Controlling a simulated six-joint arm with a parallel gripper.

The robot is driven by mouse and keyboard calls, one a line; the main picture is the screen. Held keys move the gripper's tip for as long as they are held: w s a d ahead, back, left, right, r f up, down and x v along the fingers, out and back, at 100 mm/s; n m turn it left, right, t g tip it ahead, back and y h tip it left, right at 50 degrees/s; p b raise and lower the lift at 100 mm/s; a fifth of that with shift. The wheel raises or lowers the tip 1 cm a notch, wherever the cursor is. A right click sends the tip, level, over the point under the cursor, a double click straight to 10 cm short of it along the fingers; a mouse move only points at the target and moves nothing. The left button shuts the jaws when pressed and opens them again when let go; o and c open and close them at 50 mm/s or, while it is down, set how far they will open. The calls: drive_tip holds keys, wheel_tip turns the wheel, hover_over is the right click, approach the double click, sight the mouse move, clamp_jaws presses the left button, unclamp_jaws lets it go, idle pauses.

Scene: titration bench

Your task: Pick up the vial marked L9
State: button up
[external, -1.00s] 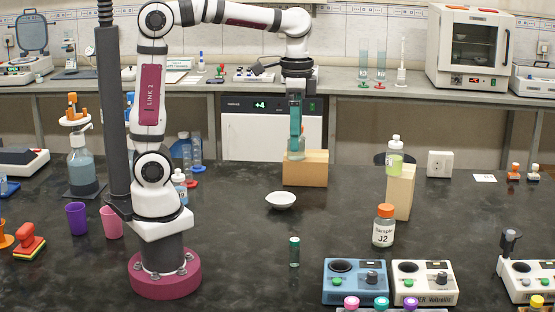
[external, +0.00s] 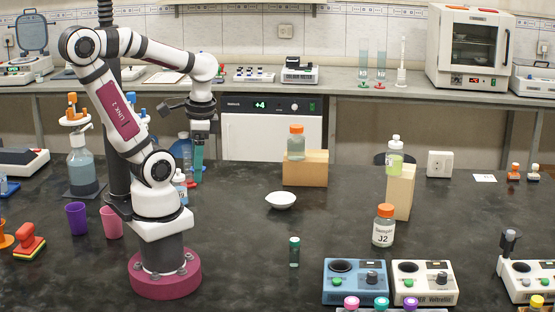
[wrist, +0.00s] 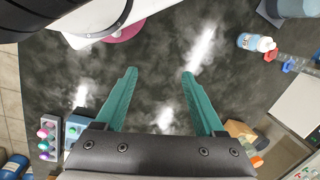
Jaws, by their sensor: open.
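My gripper (external: 197,160) hangs with its teal fingers downward, above the bench behind and right of my base. In the wrist view my gripper (wrist: 158,74) is open with nothing between the fingers. No label clearly reads L9. A small green-capped vial (external: 294,252) stands upright on the bench, its marking unreadable. An orange-capped bottle (external: 296,143) stands on a wooden block (external: 305,173). A small white-capped bottle (external: 180,190) with blue contents stands beside my arm, its label only partly legible; what looks like the same bottle (wrist: 256,43) is upper right in the wrist view.
An orange-capped bottle (external: 384,225) marked J2 stands at right, before a block (external: 399,192) with a green-liquid bottle (external: 395,155). A white dish (external: 281,200) lies mid-bench. Blue (external: 355,283) and white (external: 424,283) devices stand at front. Purple (external: 76,218) and pink (external: 111,222) cups are left.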

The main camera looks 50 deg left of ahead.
drive_tip(key=w+d+f+n+g+h, duration=0.35)
drive_tip(key=d+f+n+h, duration=0.3)
drive_tip(key=n+h, duration=0.35)
drive_tip(key=w+f+n+t+h, duration=0.1)
drive_tip(key=w+f+n+t, duration=0.1)
drive_tip(key=n, duration=0.3)
drive_tip(key=w+f+n+t+h, duration=0.2)
drive_tip(key=w+f+n, duration=0.1)
drive_tip(key=f+n, duration=0.1)
drive_tip(key=w+f+n+t+h, duration=0.2)
drive_tip(key=w+f+n, duration=0.1)
drive_tip(key=n, duration=0.4)
drive_tip(key=shift+a+t, duration=0.2)
drive_tip(key=shift+t, duration=0.15)
approach(304, 269)
drive_tip(key=d+r, duration=0.1)
drive_tip(key=d, duration=0.1)
drive_tip(key=d+r, duration=0.1)
drive_tip(key=shift+d, duration=0.4)
drive_tip(key=x, duration=0.6)
drive_tip(key=shift+w+a+r, duration=0.1)
drive_tip(key=shift+w, duration=0.25)
clamp_jaws()
